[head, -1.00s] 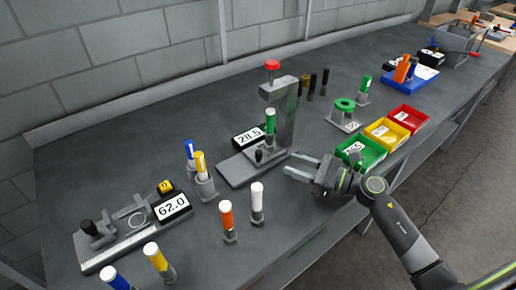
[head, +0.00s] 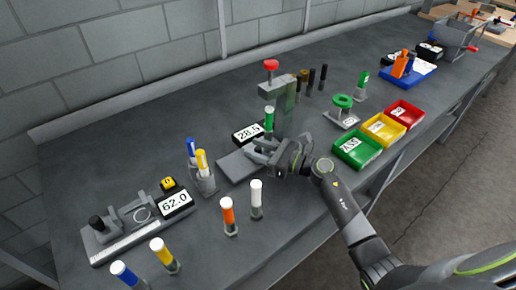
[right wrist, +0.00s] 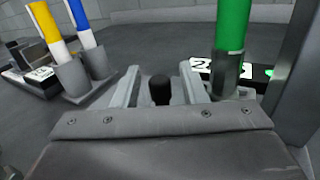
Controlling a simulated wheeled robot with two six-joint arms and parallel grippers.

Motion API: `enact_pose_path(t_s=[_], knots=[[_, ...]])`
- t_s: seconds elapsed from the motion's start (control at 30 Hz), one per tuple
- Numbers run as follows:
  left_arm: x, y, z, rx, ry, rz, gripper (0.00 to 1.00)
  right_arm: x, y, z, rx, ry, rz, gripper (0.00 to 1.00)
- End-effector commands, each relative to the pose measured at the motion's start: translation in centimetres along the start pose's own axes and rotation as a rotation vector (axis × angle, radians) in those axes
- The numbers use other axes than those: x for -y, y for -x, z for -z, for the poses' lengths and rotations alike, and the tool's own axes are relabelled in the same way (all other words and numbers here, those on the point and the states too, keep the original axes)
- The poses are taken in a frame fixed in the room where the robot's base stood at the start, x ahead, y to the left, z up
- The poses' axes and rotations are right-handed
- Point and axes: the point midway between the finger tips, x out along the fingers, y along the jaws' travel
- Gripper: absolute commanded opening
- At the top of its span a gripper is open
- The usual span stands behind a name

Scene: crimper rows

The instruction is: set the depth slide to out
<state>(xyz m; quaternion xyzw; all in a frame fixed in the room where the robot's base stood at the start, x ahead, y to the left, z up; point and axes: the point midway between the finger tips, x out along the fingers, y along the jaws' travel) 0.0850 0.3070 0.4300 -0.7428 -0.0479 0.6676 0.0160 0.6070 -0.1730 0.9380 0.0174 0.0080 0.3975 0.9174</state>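The crimping press (head: 279,92) stands mid-bench with a red knob on top, a grey base plate (head: 238,167) and a display reading 28.5 (head: 247,133). A small black knob (right wrist: 160,90), which looks like the depth slide's handle, stands at its foot; my gripper hides it in the head view. My right gripper (head: 262,151) is low over the base plate. In the right wrist view its fingers (right wrist: 160,82) are open on either side of the knob, with gaps showing. A green-topped tool (right wrist: 232,45) stands upright just right of the fingers. My left gripper is not in view.
A yellow and a blue marker stand in holders (head: 202,182) left of the press. Orange (head: 228,214) and white (head: 256,200) ones stand in front. A ruler fixture (head: 125,236) with a 62.0 display is far left. Green, yellow and red bins (head: 357,150) are right.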

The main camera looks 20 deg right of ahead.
Motion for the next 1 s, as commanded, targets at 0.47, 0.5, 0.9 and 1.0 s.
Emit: enact_pose_path(t_s=[0.47,0.5,0.9,1.0], knots=[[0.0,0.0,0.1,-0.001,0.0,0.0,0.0,0.0,0.0,0.0,0.001,0.0,0.0,0.0],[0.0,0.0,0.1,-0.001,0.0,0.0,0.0,0.0,0.0,0.0,0.001,0.0,0.0,0.0],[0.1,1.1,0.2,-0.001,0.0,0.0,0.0,-3.6,-1.8,0.0,0.003,-0.005,-0.002,0.0],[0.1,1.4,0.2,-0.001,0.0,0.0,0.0,-4.9,-2.4,0.1,0.002,-0.005,-0.002,0.0]])
